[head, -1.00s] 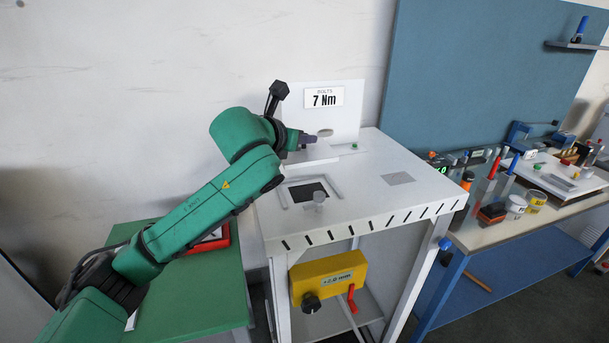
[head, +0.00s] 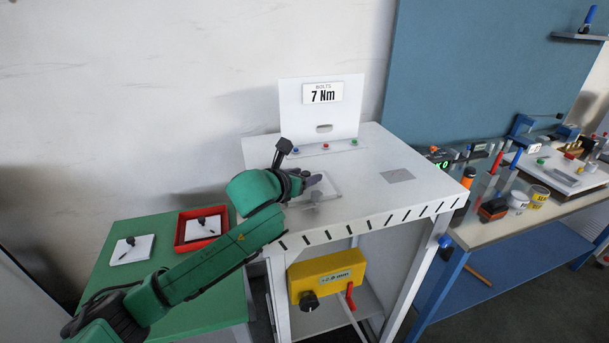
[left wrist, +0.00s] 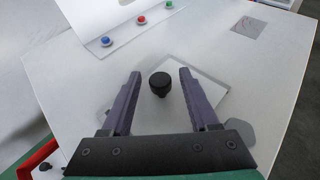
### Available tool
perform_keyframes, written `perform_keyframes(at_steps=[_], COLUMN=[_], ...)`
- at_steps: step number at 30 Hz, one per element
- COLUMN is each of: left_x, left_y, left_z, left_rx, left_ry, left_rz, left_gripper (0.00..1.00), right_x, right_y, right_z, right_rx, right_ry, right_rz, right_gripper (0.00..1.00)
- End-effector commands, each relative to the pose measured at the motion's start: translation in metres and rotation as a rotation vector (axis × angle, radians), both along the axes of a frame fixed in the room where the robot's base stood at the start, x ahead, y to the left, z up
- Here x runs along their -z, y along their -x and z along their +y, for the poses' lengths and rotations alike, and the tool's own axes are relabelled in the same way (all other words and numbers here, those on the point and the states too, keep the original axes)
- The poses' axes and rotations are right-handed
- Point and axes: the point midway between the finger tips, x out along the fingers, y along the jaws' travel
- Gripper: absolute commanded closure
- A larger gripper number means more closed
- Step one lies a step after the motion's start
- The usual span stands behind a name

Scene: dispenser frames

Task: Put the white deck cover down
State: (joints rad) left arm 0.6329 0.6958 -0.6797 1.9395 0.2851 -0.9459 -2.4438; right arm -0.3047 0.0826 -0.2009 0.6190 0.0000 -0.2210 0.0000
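The white deck cover (left wrist: 160,115) lies over the square frame on the white bench's deck; its black knob (left wrist: 159,84) stands up. It also shows in the head view (head: 329,187), partly behind my left gripper (head: 315,181). In the left wrist view, my left gripper (left wrist: 160,72) is open, one finger on each side of the knob with a gap on both sides. The dark opening seen earlier in the frame is hidden. My right gripper is not in view.
A strip with blue, red and green buttons (head: 325,146) and an upright "7 Nm" panel (head: 345,113) stand behind. A grey post (head: 316,197) is close to the cover. A green table (head: 190,290) holds a white knobbed plate (head: 132,249) and a red tray (head: 180,241) with another.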

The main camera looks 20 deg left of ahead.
Motion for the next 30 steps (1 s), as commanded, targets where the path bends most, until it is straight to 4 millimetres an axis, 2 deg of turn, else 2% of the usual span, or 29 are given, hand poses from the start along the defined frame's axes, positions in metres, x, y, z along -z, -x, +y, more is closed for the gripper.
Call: perform_keyframes(at_steps=[7, 10, 14, 21, 25, 30], left_x=[-0.003, -0.005, -0.012, -0.035, -0.044, -0.048], left_y=[0.000, 0.008, 0.031, 0.086, 0.103, 0.109], left_z=[0.000, 0.002, 0.008, 0.020, 0.024, 0.024], left_rx=[0.001, 0.000, 0.001, 0.001, -0.001, 0.000], left_ry=[0.001, 0.000, -0.005, -0.008, -0.001, 0.000], left_rz=[-0.001, -0.002, -0.002, -0.003, -0.001, 0.000], left_gripper=[0.39, 0.39, 0.39, 0.39, 0.39, 0.39], right_x=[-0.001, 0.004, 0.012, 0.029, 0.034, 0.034], right_y=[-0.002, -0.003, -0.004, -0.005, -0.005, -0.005], right_z=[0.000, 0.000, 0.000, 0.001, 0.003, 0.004], right_rx=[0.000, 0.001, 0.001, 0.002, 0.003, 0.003], right_ry=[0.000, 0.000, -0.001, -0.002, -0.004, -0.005], right_rz=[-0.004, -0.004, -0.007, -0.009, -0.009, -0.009], right_gripper=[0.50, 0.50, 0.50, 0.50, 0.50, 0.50])
